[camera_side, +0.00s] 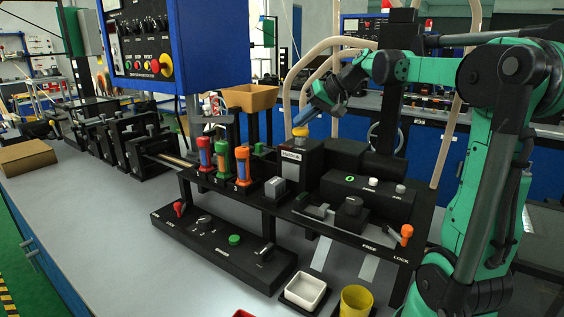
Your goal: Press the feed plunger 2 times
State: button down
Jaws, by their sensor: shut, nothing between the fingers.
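The feed plunger seems to be the yellow-orange cap (300,132) on top of a black block (294,160) with a white label, near the middle of the view. The label on the block is too small to read.
Red, green and orange cylinders (222,157) stand left of the block. A blue control box (180,45) hangs at upper left. A black panel with knobs (225,245) lies in front. A white tray (304,290) and yellow cup (356,301) stand at the front edge.

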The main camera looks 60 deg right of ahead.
aim_at(304, 129)
jog(key=shift+f, duration=0.45)
dwell(0.3)
jog(key=shift+r, duration=1.7)
jog(key=shift+r, duration=2.5)
jog(key=shift+r, duration=0.1)
notch_tip(304, 129, up, 4)
jog(key=shift+f, duration=0.2)
dwell(0.4)
